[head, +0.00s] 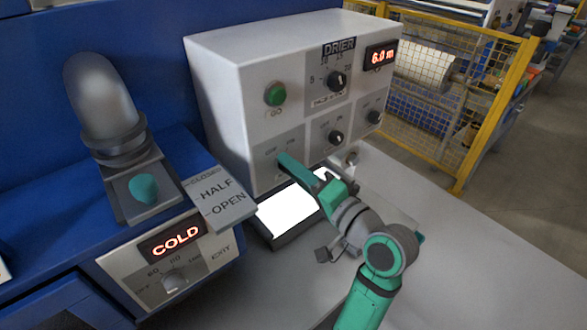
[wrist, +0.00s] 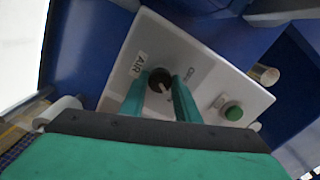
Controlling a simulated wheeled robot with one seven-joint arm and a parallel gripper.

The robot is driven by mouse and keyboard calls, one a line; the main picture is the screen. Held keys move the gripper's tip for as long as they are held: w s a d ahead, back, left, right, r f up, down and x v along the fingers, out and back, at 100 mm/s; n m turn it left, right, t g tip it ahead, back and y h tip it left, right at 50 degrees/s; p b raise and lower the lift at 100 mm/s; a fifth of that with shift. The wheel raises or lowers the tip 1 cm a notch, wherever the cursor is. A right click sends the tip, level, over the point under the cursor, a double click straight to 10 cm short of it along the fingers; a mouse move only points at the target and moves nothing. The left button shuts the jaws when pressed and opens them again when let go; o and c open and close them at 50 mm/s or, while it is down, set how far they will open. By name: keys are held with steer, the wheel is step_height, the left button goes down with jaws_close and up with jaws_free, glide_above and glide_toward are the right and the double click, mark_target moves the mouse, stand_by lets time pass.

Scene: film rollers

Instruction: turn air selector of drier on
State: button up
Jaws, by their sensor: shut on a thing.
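The drier (head: 225,85) is a pale grey box with dials, a green button and a red 6.0 readout. In the wrist view its small panel labelled AIR (wrist: 139,65) carries a dark round knob (wrist: 159,77), the air selector. My gripper (head: 283,162) reaches the lower left panel of the drier front and hides the selector in the head view. In the wrist view my gripper (wrist: 160,87) has one green finger on each side of the knob, shut on it. A pale pointer mark shows on the knob; its exact setting is unclear.
A green button (head: 275,95) sits above the selector, with other dials (head: 336,137) to the right. At left are a lever plate marked HALF and OPEN (head: 220,198) and a COLD readout (head: 175,241). A bright screen (head: 287,213) lies below my gripper. A yellow fence (head: 490,120) stands right.

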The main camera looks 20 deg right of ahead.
stand_by(0.5)
steer(key=o, duration=1)
steer(key=shift+o, duration=0.2)
steer(key=v, duration=1)
steer(key=shift+s+d, duration=0.2)
steer(key=shift+s, duration=0.15)
